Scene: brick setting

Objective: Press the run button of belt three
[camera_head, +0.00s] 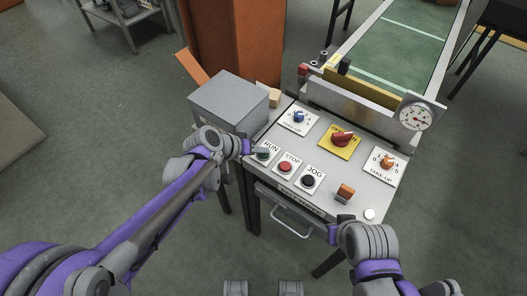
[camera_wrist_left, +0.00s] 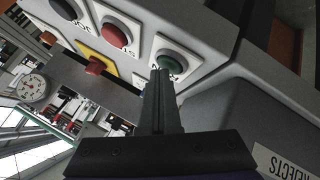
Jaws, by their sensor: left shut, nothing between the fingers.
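The green run button (camera_head: 263,154) sits on a white plate marked RUN, at the left end of the front row on the control desk. It also shows in the left wrist view (camera_wrist_left: 171,60). My left gripper (camera_head: 252,149) is shut and empty, its fingertips pointing at the run button from the left. In the left wrist view the shut fingertips (camera_wrist_left: 160,72) overlap the button's lower edge; I cannot tell whether they touch it. My right arm's grey wrist (camera_head: 370,245) is at the desk's front right; its fingers cannot be made out.
The red STOP button (camera_head: 286,167) and black JOG button (camera_head: 308,180) sit right beside RUN. A yellow plate with a red knob (camera_head: 342,139) is behind. A grey box (camera_head: 229,102) stands close left of the desk. The green belt (camera_head: 400,50) runs behind, with a gauge (camera_head: 416,116).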

